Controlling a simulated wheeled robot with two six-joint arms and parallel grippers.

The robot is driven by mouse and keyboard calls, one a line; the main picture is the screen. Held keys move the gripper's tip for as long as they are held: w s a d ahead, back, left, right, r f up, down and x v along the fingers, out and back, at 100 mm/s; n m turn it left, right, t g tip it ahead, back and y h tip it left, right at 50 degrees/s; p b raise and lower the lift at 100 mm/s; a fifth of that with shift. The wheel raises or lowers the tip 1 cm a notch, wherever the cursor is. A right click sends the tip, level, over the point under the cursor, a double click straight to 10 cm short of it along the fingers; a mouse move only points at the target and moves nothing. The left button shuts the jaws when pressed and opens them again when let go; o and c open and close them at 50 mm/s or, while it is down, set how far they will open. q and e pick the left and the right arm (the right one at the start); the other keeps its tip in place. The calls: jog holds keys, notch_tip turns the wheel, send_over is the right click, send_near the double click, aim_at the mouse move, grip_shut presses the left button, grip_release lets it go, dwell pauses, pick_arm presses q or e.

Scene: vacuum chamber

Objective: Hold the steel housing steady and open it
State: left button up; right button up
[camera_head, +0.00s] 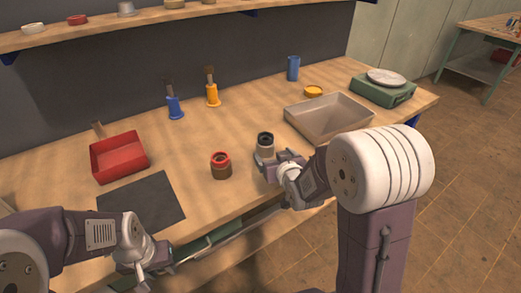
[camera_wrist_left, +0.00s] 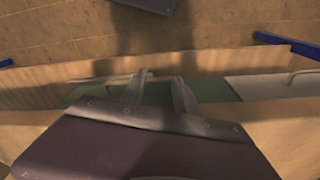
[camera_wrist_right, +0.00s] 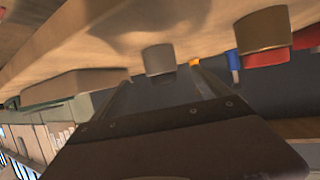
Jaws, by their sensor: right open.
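The steel housing appears to be the small grey cylinder with a black top (camera_head: 265,145), upright near the bench's front edge. My right gripper (camera_head: 267,168) is beside it on the near side, with open jaws. In the right wrist view the grey cylinder (camera_wrist_right: 158,60) lies ahead, between the lines of the two fingers (camera_wrist_right: 160,82); whether they touch it I cannot tell. My left gripper (camera_head: 143,272) is low at the bench's front edge, away from the housing. In the left wrist view its fingers (camera_wrist_left: 160,90) are apart with nothing between them.
A brown jar with a red top (camera_head: 221,168) stands left of the housing. A grey tray (camera_head: 330,128) is behind right, beside a green scale (camera_head: 383,92). A red bin (camera_head: 119,158) and a dark mat (camera_head: 142,201) lie left.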

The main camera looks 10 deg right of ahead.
aim_at(268, 151)
jog(key=shift+s+d+f+b, duration=0.25)
jog(key=shift+f+b, duration=0.1)
jog(key=shift+f, duration=0.25)
jog(key=shift+w+a+f, duration=0.15)
jog(key=shift+w, duration=0.15)
jog(key=x, duration=0.3)
jog(key=shift+w+f, duration=0.1)
jog(key=b+x, duration=0.1)
jog(key=x, duration=0.4)
jog(key=shift+w+a+f, duration=0.1)
jog(key=shift+w+a, duration=0.05)
jog(key=shift+w, duration=0.1)
jog(key=shift+s, duration=0.1)
grip_shut()
